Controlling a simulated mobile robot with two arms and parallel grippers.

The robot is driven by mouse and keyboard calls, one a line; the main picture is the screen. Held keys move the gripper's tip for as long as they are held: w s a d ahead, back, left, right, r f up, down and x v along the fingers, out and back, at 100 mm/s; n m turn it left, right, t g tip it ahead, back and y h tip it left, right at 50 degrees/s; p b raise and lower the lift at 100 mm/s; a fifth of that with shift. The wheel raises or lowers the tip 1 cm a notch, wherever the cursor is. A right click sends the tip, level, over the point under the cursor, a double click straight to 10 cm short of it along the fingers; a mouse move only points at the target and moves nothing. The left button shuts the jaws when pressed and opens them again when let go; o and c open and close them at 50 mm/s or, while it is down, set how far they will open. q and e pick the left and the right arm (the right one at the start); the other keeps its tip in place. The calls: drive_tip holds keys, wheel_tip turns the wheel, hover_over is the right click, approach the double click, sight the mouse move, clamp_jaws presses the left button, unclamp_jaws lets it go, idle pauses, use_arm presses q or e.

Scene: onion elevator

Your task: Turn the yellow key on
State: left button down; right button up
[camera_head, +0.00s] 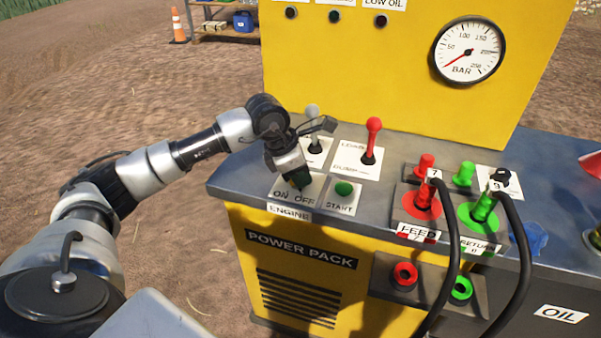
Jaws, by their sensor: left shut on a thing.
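My left gripper (298,179) points down at the engine switch plate (318,190) on the grey top of the power pack. The plate reads ON at left and OFF at right. The fingers are shut at the key's place, just above these words. The yellow key is hidden by the fingers, so I cannot tell which way it points. My right gripper is not in the view.
A green START button (344,188) sits just right of the gripper. A red-knobbed lever (372,139) and a grey-knobbed lever (312,111) stand behind it. Black hoses (454,250) hang from red and green couplings at right. The yellow gauge panel (350,70) rises behind.

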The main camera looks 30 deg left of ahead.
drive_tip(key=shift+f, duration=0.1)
use_arm(q)
drive_tip(key=shift+m+g+b, duration=0.3)
drive_tip(key=shift+m+b, duration=0.15)
drive_tip(key=shift+m, duration=0.55)
drive_tip(key=m+g+b, duration=0.1)
drive_tip(key=m, duration=0.3)
drive_tip(key=m+g+h+b, duration=0.1)
drive_tip(key=m+g+b, duration=0.1)
drive_tip(key=m, duration=0.2)
drive_tip(key=shift+s, duration=0.15)
drive_tip(key=shift+m+g, duration=0.4)
drive_tip(key=shift+m, duration=0.6)
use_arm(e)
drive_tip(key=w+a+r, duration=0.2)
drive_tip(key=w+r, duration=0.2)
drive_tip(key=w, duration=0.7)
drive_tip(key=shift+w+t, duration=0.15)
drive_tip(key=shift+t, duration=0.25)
use_arm(q)
drive_tip(key=shift+r, duration=0.1)
drive_tip(key=c, duration=1)
unclamp_jaws()
drive_tip(key=shift+c, duration=0.2)
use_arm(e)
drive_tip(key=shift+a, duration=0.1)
